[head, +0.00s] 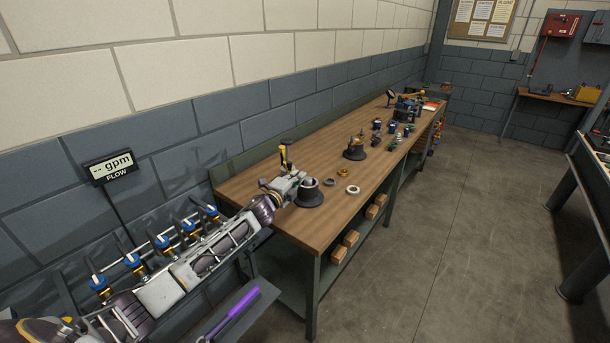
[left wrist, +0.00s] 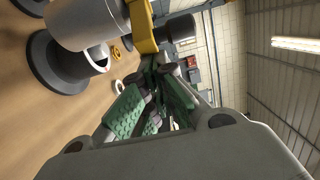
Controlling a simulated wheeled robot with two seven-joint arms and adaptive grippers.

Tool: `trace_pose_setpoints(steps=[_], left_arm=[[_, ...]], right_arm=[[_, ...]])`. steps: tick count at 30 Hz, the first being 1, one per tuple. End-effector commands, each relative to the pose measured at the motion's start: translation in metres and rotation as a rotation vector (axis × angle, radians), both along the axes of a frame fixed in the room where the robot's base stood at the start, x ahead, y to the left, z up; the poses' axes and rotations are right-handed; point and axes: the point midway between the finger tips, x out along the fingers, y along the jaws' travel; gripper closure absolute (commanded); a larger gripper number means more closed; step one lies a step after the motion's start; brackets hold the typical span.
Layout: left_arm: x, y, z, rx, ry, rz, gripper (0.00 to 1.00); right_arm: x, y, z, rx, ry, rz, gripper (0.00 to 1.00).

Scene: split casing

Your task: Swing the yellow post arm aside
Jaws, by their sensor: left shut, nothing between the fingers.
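The yellow post arm (head: 286,154) stands upright at the near end of the bench, close to the wall. In the left wrist view a yellow bar (left wrist: 142,26) runs down beside a grey cylinder (left wrist: 84,20), with a dark cylindrical end at its right. Below the cylinder is a grey hollow casing part (head: 309,187) on a dark round base (head: 308,200). My left gripper (head: 299,177) is shut and empty beside the post and casing. Its green-padded fingers (left wrist: 160,70) end close to the yellow bar; I cannot tell whether they touch. My right gripper is out of view.
On the wooden bench (head: 330,223) lie a white ring (head: 352,189), a yellowish ring (head: 343,172) and a dark ring (head: 329,182). A dark-based fixture (head: 355,152) stands farther back, with several small parts beyond. The wall borders the bench's left side.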

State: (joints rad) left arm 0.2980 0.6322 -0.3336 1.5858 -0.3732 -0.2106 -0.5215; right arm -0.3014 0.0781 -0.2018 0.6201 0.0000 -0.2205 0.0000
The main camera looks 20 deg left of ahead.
Motion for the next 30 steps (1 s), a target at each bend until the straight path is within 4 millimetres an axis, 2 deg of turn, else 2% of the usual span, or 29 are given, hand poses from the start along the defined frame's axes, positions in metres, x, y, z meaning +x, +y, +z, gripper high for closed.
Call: trace_pose_setpoints(steps=[22, 30], left_arm=[[-0.018, 0.027, 0.0, 0.0, 0.0, -0.008, 1.0], [-0.023, 0.036, 0.001, 0.004, 0.001, -0.092, 1.0]], right_arm=[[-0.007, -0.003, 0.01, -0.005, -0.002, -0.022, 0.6], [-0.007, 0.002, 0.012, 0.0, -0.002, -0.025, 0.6]])
